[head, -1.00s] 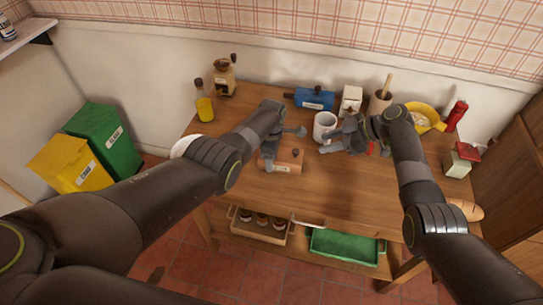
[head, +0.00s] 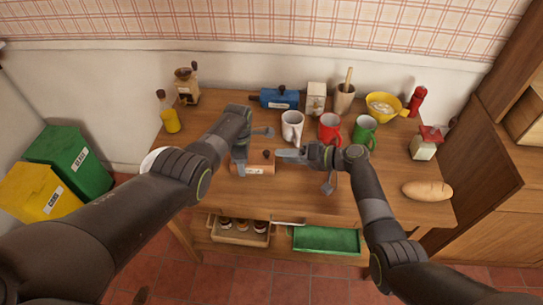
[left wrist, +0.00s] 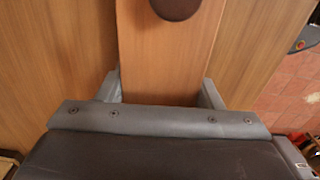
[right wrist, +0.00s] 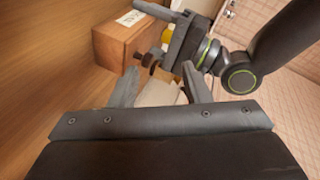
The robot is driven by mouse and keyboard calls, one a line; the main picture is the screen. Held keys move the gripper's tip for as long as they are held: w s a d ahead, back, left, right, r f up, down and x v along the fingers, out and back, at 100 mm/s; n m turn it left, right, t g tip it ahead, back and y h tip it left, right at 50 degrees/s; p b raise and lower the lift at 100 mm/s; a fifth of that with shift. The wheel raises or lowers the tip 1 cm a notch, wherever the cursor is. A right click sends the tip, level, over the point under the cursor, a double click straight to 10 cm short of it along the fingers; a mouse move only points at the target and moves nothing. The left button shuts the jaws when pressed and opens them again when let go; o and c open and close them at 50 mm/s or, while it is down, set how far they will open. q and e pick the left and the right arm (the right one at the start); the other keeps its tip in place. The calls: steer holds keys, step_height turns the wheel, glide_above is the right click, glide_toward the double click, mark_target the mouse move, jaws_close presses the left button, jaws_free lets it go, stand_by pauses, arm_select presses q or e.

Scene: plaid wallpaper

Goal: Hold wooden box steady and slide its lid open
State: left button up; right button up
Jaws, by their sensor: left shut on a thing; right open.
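The wooden box (head: 256,169) is a small orange-brown block with a pale label on its front, at the left-middle of the table. A dark round knob (head: 267,154) sits on its lid, toward the right end. My left gripper (left wrist: 160,88) is shut across the box, one finger on each side, with the knob just ahead in the left wrist view. My right gripper (head: 306,170) is open and empty, just right of the box. The right wrist view shows the box (right wrist: 112,45) and knob (right wrist: 148,60) ahead of its fingers. The lid's seam is too small to tell.
A white mug (head: 292,127), red mug (head: 329,127) and green mug (head: 366,131) stand behind my right gripper. Bread (head: 427,190) lies at the right. The table's front middle is clear.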

mark_target(269, 154)
steer(key=s+m+t, duration=0.1)
steer(key=m, duration=0.3)
steer(key=s+f+m+t, duration=0.1)
steer(key=m+t, duration=0.1)
steer(key=m, duration=0.3)
steer(key=s+m+t, duration=0.1)
steer(key=m, duration=0.4)
steer(key=shift+d+f+y, duration=0.3)
steer(key=shift+d+f, duration=0.05)
steer(key=shift+f, duration=0.05)
steer(key=m+t, duration=0.1)
steer(key=m, duration=0.1)
steer(key=s+d+m+t, duration=0.1)
steer(key=m, duration=0.4)
steer(key=shift+s+d+f+m+t, duration=0.15)
steer(key=shift+s+f+m+t, duration=0.2)
steer(key=shift+f+m+t, duration=0.05)
steer(key=m, duration=0.2)
steer(key=d+m+t+h, duration=0.1)
steer(key=m, duration=0.1)
steer(key=s+m+t, duration=0.1)
steer(key=m, duration=0.1)
steer(key=shift+s+d+f+m+h, duration=0.1)
steer(key=shift+d+f+m+h, duration=0.1)
steer(key=shift+f+m+h, duration=0.15)
steer(key=x, duration=1.2)
steer(key=shift+s, duration=0.1)
steer(key=shift+c, duration=0.2)
jaws_close()
